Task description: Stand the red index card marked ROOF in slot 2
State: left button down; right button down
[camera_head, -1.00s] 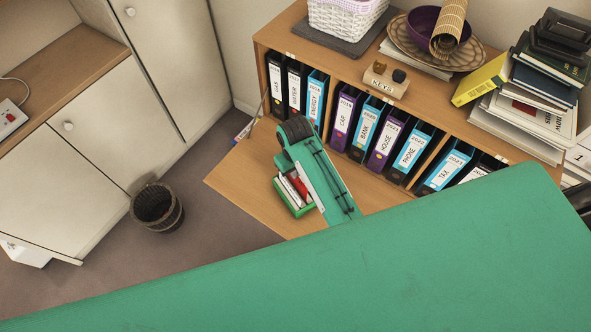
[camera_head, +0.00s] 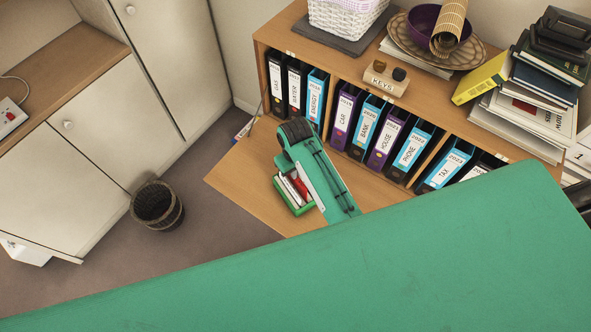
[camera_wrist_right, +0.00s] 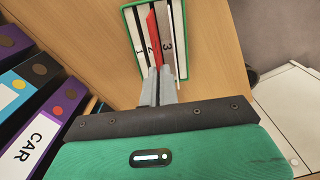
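A green-edged holder (camera_head: 291,208) with white upright dividers stands on the wooden surface. In the right wrist view the holder (camera_wrist_right: 184,60) shows the numbers 1, 2 and 3. The red card (camera_wrist_right: 153,28) is among the dividers, beside the number 2; its red also shows in the head view (camera_head: 300,187). Its ROOF marking cannot be read. My right gripper (camera_wrist_right: 158,72) is at the holder, its fingertips close together on the near end of the red card. In the head view my green wrist hides the fingers. My left gripper is not in view.
A row of binders (camera_head: 365,125) stands in the shelf just behind my right arm. The key block (camera_head: 385,79) sits on the shelf top. A dark waste basket (camera_head: 157,206) is on the floor at left. Bare wood lies left of the holder.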

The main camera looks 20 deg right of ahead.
jog(key=shift+f+b, duration=0.75)
jog(key=shift+f, duration=1.6)
dwell(1.1)
jog(key=c, duration=1.7)
grip_release()
jog(key=o, duration=0.6)
jog(key=shift+c, duration=0.2)
jog(key=shift+r+p, duration=0.85)
jog(key=shift+r, duration=3.15)
